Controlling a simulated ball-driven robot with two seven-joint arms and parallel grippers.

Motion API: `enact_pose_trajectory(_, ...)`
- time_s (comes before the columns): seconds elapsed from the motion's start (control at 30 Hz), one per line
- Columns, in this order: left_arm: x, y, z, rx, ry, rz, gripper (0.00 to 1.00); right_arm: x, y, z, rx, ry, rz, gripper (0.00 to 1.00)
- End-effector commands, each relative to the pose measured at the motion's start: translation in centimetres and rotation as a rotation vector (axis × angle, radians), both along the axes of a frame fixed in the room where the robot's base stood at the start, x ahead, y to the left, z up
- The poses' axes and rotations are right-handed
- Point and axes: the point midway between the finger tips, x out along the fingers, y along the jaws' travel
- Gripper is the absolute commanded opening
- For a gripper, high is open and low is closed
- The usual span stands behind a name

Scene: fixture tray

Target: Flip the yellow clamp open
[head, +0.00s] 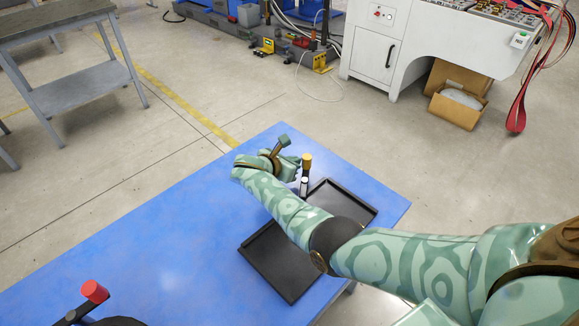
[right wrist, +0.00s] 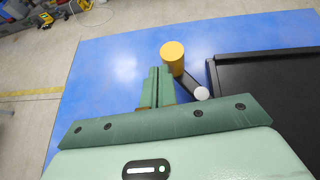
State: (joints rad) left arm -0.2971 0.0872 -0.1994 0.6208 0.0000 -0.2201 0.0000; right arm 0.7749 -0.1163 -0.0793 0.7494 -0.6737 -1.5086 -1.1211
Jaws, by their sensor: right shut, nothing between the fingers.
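The yellow clamp shows in the head view as a yellow-tipped handle (head: 306,160) on a dark stem, standing roughly upright at the tray's far-left corner. In the right wrist view its yellow tip (right wrist: 173,52) is close, with a dark bar running to a white round end (right wrist: 201,93). My right gripper (head: 291,170) is just left of the handle in the head view. In the right wrist view its fingers (right wrist: 158,84) are shut and empty, just left of the yellow tip. I cannot tell if they touch it. My left gripper is out of view.
A black tray (head: 281,262) lies on the blue table (head: 170,265), partly hidden by my right arm. A red-tipped handle (head: 95,291) stands at the lower left. The table's middle left is clear. A grey bench (head: 75,85) and a white cabinet (head: 375,50) stand beyond.

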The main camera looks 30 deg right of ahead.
Motion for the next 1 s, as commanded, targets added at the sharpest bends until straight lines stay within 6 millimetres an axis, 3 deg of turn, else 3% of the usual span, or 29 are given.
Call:
enact_pose_trajectory(0.2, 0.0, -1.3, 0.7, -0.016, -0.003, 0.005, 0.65, 0.2, -1.1, 0.3, -0.003, -0.002, 0.001, 0.0)
enact_pose_trajectory(1.0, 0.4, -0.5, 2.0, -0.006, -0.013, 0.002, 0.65, -0.1, -3.0, 0.0, -0.001, -0.001, 0.002, 0.0)
